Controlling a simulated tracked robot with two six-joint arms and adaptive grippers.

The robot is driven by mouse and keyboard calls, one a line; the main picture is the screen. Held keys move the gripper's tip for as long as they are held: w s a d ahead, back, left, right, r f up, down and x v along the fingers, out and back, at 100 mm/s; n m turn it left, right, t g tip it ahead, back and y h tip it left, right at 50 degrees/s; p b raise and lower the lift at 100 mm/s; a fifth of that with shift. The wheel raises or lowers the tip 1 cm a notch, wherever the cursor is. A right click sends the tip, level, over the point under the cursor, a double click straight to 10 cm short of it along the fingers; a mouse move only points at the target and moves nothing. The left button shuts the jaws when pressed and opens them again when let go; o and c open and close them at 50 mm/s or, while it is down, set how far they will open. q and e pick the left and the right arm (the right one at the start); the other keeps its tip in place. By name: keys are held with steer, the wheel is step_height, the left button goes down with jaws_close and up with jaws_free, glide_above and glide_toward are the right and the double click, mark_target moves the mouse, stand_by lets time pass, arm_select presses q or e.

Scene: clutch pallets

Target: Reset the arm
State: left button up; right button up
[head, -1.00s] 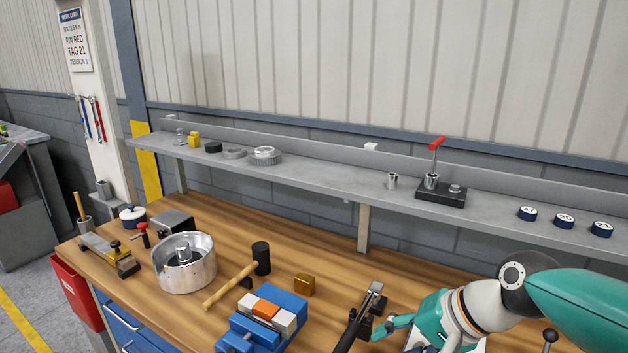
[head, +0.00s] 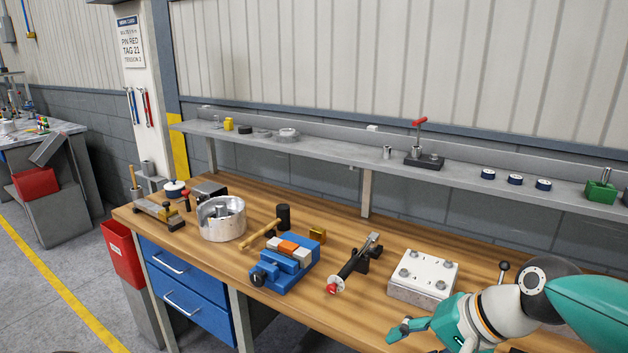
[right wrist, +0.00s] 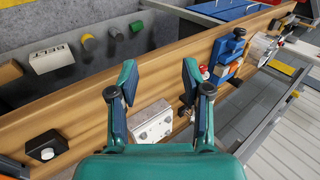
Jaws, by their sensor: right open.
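My left gripper is in neither view.
The wooden bench (head: 340,290) carries a blue vise (head: 285,265), a black clamp tool (head: 352,262), a mallet (head: 270,230) and a round metal housing (head: 221,220). A grey shelf (head: 330,152) runs behind.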

steer(key=s+f+n+g, duration=0.1)
steer(key=s+f, duration=0.4)
steer(key=f, duration=0.9)
steer(key=s+a+f+n+g+h, duration=0.1)
steer(key=s+f, duration=0.5)
steer(key=f, duration=0.8)
steer(key=s+a+f+n+g, duration=0.1)
steer(key=s+f, duration=0.4)
steer(key=f, duration=0.9)
steer(key=shift+s+a+n+g+h, duration=0.25)
steer(key=shift+n+g+h, duration=0.15)
steer(key=shift+n, duration=0.2)
